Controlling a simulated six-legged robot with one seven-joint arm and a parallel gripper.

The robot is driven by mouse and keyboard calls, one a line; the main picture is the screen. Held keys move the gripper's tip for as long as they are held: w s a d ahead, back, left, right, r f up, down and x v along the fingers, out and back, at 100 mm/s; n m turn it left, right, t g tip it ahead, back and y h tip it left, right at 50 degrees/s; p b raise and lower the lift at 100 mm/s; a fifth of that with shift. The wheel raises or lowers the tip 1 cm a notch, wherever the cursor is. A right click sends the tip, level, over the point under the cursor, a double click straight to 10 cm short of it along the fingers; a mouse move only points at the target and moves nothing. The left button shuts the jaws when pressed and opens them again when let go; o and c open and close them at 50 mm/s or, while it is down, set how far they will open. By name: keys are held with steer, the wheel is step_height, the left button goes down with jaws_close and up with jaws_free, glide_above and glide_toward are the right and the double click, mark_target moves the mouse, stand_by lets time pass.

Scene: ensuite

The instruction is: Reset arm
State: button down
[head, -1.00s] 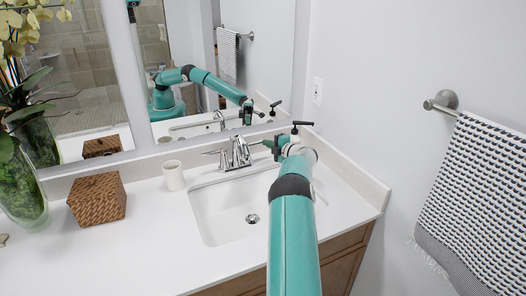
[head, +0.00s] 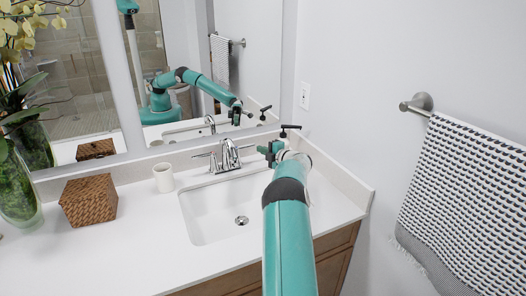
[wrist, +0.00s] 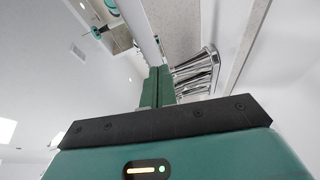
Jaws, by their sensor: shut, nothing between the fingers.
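My teal arm reaches forward over the right part of the white counter in the head view. My gripper (head: 270,150) is at its far end, above the back right of the sink, to the right of the faucet (head: 230,155). In the wrist view the green fingers of my gripper (wrist: 157,88) lie together, shut and empty. The chrome faucet (wrist: 197,72) shows just to the right of the fingers there. A dark pump top (head: 290,128) shows right behind my gripper; what is below it is hidden.
The white sink (head: 205,215) is left of my arm. A white cup (head: 163,178), a woven box (head: 88,200) and a glass vase with flowers (head: 15,190) stand further left. A mirror (head: 190,45) is behind the counter. A towel (head: 470,195) hangs on the right wall.

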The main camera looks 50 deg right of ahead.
steer(key=s+d+r, duration=0.1)
steer(key=s+d, duration=0.3)
steer(key=s, duration=0.4)
steer(key=shift+d, duration=0.15)
